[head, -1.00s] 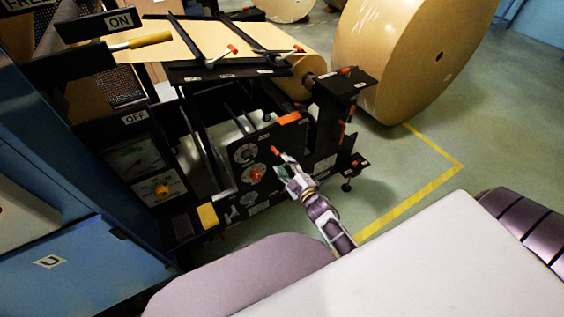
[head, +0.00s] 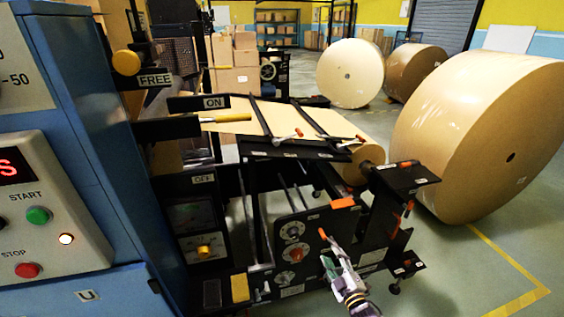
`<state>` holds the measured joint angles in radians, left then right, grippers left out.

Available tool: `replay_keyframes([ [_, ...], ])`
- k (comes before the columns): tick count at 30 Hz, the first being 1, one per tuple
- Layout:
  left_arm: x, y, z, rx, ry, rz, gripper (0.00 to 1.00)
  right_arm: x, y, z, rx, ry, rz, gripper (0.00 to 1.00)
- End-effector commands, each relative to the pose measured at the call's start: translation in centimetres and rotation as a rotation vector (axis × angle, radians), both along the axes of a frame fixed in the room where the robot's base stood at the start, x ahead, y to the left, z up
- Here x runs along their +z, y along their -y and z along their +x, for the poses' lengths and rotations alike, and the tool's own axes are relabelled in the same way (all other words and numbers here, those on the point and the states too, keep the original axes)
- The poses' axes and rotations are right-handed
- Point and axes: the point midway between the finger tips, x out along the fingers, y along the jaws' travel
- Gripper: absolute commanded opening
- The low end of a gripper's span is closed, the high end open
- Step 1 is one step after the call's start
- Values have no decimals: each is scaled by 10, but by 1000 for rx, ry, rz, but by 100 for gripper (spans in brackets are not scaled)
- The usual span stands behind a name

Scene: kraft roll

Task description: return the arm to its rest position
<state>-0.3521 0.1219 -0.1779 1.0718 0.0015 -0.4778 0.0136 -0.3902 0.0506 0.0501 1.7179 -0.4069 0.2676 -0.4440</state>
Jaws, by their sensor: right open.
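My right gripper (head: 329,249) is open, in front of the black machine's side panel (head: 300,232) with its round dials, at the lower middle of the head view. My left gripper is not in view.
A blue cabinet with a control box (head: 48,215) stands at the left. A kraft roll (head: 363,165) sits in the machine. A large kraft roll (head: 470,140) stands at the right. Yellow-lined floor (head: 495,255) is open at the lower right.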

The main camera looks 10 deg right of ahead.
Motion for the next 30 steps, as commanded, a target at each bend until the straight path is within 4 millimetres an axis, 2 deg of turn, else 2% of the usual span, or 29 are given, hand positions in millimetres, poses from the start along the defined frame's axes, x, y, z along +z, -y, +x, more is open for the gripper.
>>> replay_keyframes([
  [5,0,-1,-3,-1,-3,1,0,-15,-1,-2,-3,-35,19,41],
  [8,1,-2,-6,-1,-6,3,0,-36,-1,-6,-9,-87,45,41],
  [14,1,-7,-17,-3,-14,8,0,-104,-3,-26,-32,-250,130,41],
  [18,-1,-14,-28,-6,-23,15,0,-157,-4,-50,-62,-384,193,41],
  [23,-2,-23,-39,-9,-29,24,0,-214,-4,-85,-104,-536,257,41],
  [30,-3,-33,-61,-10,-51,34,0,-289,0,-153,-187,-761,338,41],
])
